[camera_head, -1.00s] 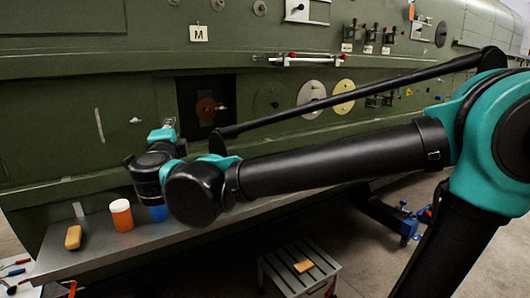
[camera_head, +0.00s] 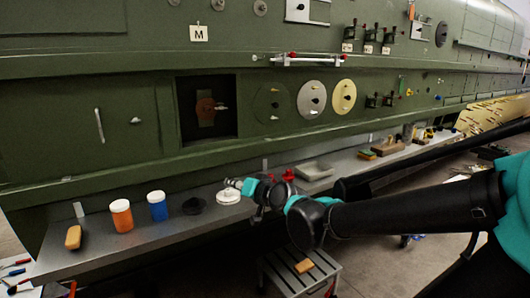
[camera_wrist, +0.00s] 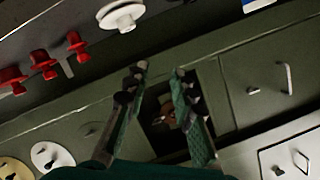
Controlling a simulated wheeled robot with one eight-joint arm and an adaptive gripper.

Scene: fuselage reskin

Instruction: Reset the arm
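My gripper (camera_head: 236,184) is at the end of my arm, low in front of the green fuselage side, near the shelf. In the wrist view, its two fingers (camera_wrist: 158,72) stand apart with a gap between them, and nothing is held. Behind the fingers is the dark square opening (camera_head: 187,122) in the fuselage, with a reddish-brown part (camera_head: 206,108) inside. In the wrist view the opening is partly covered by the fingers.
The grey shelf (camera_head: 100,253) carries an orange jar (camera_head: 121,216), a blue jar (camera_head: 157,206), a black round piece (camera_head: 194,206), a white disc (camera_head: 229,196), red pieces (camera_head: 288,175) and a grey tray (camera_head: 314,171). A slatted stool (camera_head: 283,273) stands below.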

